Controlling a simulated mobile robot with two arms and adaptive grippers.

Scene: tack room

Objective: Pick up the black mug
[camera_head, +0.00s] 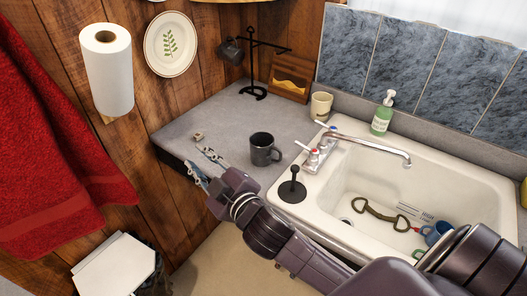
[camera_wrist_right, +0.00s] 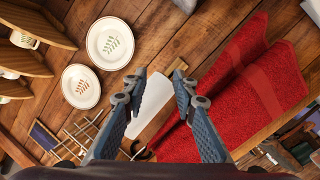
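The black mug (camera_head: 261,153) stands upright on the grey counter, left of the sink, with its handle to the right. My right gripper (camera_head: 196,151) is at the counter's front left edge, left of the mug and apart from it. In the right wrist view the gripper's two fingers (camera_wrist_right: 157,88) are spread apart with nothing held between them. The mug does not show in that view. My left gripper is not in view.
A black mug stand (camera_head: 253,70) with a dark mug hanging, a wooden holder (camera_head: 291,83) and a cream cup (camera_head: 321,105) stand behind. The white sink (camera_head: 458,172), faucet (camera_head: 365,145) and black plunger-like item (camera_head: 292,187) are to the right. Paper towel (camera_head: 107,75) hangs left.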

